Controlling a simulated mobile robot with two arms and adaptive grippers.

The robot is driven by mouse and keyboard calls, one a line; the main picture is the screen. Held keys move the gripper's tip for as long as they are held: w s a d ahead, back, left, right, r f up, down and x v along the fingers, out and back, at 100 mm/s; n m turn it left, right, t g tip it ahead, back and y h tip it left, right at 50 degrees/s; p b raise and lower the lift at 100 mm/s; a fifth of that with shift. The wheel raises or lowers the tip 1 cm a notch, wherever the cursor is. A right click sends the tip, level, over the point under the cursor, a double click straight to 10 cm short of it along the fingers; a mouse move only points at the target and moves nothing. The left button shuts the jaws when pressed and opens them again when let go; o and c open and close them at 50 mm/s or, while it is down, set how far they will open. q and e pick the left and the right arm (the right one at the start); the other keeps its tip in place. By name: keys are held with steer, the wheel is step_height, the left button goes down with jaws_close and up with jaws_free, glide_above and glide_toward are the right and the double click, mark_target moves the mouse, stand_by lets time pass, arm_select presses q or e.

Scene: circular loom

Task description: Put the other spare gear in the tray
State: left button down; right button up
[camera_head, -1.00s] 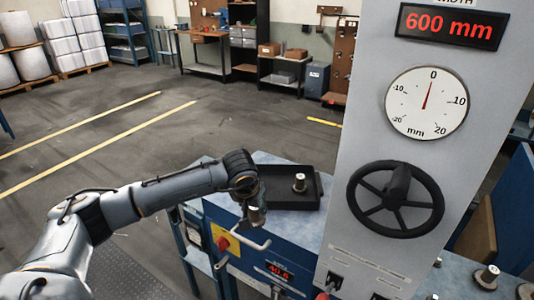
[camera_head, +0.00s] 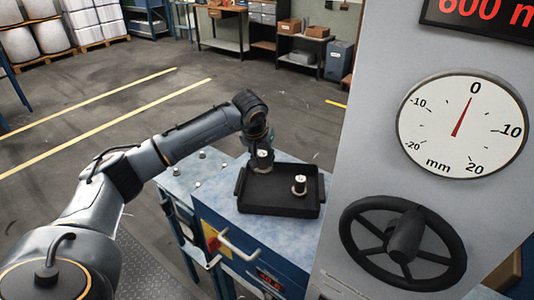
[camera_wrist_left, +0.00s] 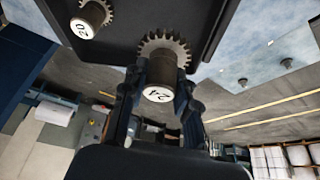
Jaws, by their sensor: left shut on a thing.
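The black tray (camera_head: 280,209) sits on the blue-topped cabinet left of the grey column. One spare gear (camera_head: 299,185) stands upright in it, and shows in the left wrist view with the label 20 (camera_wrist_left: 88,24). My left gripper (camera_head: 260,150) is shut on the other spare gear (camera_wrist_left: 161,62), gripping its hub, with the label 24 facing the wrist camera. The held gear is at the tray's back left part; whether it touches the tray floor cannot be told. My right gripper is not in view.
A grey column with a dial (camera_head: 463,126) and a black handwheel (camera_head: 402,243) stands close right of the tray. Several small pegs stand on the blue surface (camera_head: 196,178) left of it. The tray's front left floor is clear.

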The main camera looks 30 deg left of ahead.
mark_target(262, 171)
arm_select(q)
steer(key=f, duration=0.1)
steer(key=f+b, duration=0.1)
steer(key=shift+s+d+f, duration=0.1)
steer(key=shift+s+f, duration=0.1)
steer(key=shift+f, duration=0.1)
steer(key=f+b, duration=0.3)
steer(key=f, duration=0.1)
steer(key=shift+w, duration=0.25)
steer(key=shift+f+b, duration=0.25)
steer(key=shift+b, duration=0.15)
steer(key=shift+f, duration=0.2)
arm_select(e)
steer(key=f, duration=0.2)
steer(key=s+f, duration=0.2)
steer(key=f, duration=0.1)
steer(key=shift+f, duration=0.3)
arm_select(q)
steer(key=shift+f, duration=0.15)
steer(key=shift+f+b, duration=0.25)
steer(key=shift+b, duration=0.2)
steer(key=c, duration=0.9)
jaws_free()
steer(key=shift+s, duration=0.1)
steer(key=shift+c, duration=0.2)
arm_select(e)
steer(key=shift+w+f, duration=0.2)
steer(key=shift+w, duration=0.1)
